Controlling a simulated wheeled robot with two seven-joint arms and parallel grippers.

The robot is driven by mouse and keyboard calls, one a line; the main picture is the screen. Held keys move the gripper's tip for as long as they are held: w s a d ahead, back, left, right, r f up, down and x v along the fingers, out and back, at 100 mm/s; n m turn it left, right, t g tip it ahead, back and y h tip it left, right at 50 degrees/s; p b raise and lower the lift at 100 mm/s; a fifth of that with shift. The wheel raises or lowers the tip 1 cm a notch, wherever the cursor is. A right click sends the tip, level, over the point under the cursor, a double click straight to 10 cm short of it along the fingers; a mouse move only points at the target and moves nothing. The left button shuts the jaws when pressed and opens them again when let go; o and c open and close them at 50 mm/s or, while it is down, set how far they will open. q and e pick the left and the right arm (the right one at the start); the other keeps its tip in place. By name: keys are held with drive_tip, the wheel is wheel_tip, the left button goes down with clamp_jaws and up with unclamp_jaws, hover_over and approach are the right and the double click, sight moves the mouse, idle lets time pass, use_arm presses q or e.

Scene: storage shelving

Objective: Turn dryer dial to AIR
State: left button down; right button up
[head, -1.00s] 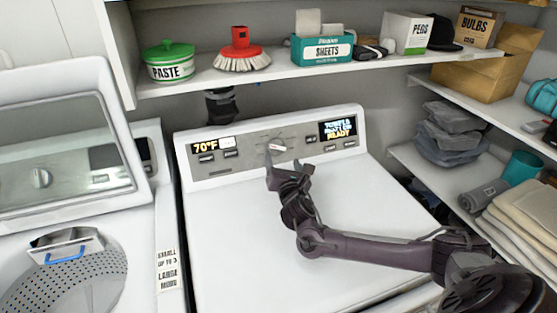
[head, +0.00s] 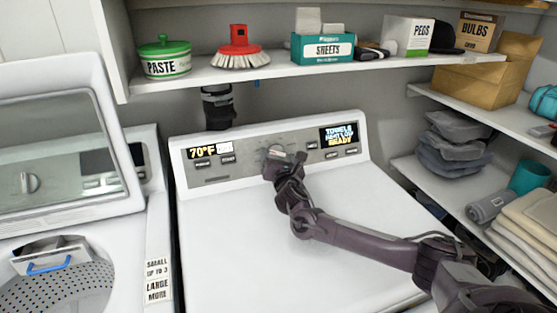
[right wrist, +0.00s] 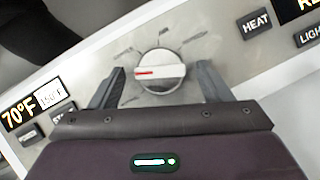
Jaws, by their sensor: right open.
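The dryer dial (right wrist: 161,71) is a round white knob with a red mark on its grip bar, on the grey panel of the dryer (head: 262,220). In the right wrist view the red mark points left, and several label marks around the dial are too blurred to read. My right gripper (right wrist: 160,85) is open, with one finger on each side of the dial and a visible gap to it on both sides. In the head view my right gripper (head: 276,157) is at the panel and covers much of the dial. My left gripper is not in view.
The panel has a 70°F display (head: 201,153) at left and a lit display (head: 339,133) at right, with buttons below. A shelf (head: 190,83) with a paste tub, brush and boxes hangs above. A washer (head: 70,180) with a raised lid stands at left.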

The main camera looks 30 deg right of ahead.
drive_tip(key=c, duration=1)
drive_tip(key=shift+o, duration=0.2)
drive_tip(key=shift+m+h, duration=0.3)
drive_tip(key=shift+m, duration=0.1)
drive_tip(key=m+g, duration=0.1)
drive_tip(key=m, duration=0.1)
drive_tip(key=m+g+h+p, duration=0.1)
drive_tip(key=m, duration=0.1)
drive_tip(key=shift+w+a+r+m+p, duration=0.2)
drive_tip(key=shift+m+p, duration=0.1)
drive_tip(key=shift+m, duration=0.1)
drive_tip(key=m+g+h+p, duration=0.1)
drive_tip(key=m+g+p, duration=0.1)
drive_tip(key=m, duration=0.2)
drive_tip(key=shift+a+r+p, duration=0.1)
drive_tip(key=shift+r+p, duration=0.1)
drive_tip(key=shift+p, duration=0.1)
drive_tip(key=m+g+p, duration=0.2)
drive_tip(key=m+p, duration=0.1)
drive_tip(key=m, duration=0.1)
drive_tip(key=shift+w+r, duration=0.1)
drive_tip(key=shift+r, duration=0.05)
drive_tip(key=m+g+y+p, duration=0.1)
drive_tip(key=m+p, duration=0.2)
drive_tip(key=shift+r+m+g, duration=0.1)
drive_tip(key=shift+m+g, duration=0.2)
drive_tip(key=shift+m, duration=0.1)
drive_tip(key=shift+m+g+y+p, duration=0.3)
drive_tip(key=shift+m+p, duration=0.35)
drive_tip(key=shift+m, duration=0.25)
